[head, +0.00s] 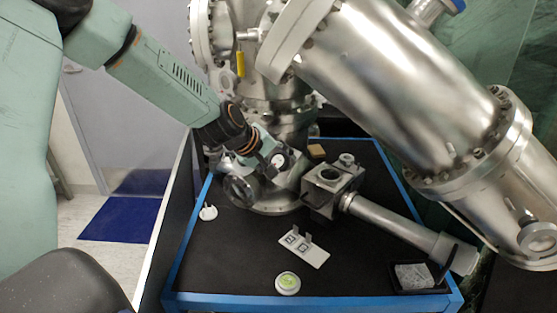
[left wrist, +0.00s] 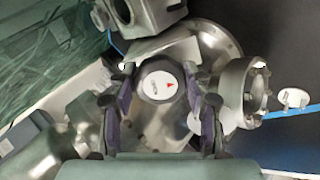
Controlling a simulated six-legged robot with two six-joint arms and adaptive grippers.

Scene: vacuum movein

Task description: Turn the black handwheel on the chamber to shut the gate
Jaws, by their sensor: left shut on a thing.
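The chamber (head: 284,118) is a tall shiny steel assembly standing on the black-topped cart. Its handwheel (left wrist: 160,84) shows in the left wrist view as a dark round rim with a pale face bearing a small red arrow mark. In the head view the pale face (head: 278,160) shows at the tip of my left gripper (head: 270,158). In the left wrist view my left gripper (left wrist: 160,74) has one finger on each side of the wheel and is shut on it. The gate itself is hidden inside the metal body. My right gripper is not in view.
A large steel cylinder (head: 400,85) slants across the upper right. A steel cube with a long tube (head: 390,220) lies on the cart right of the chamber. A white plate (head: 304,248), a round green-topped item (head: 288,283) and a small white part (head: 208,212) lie near the front.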

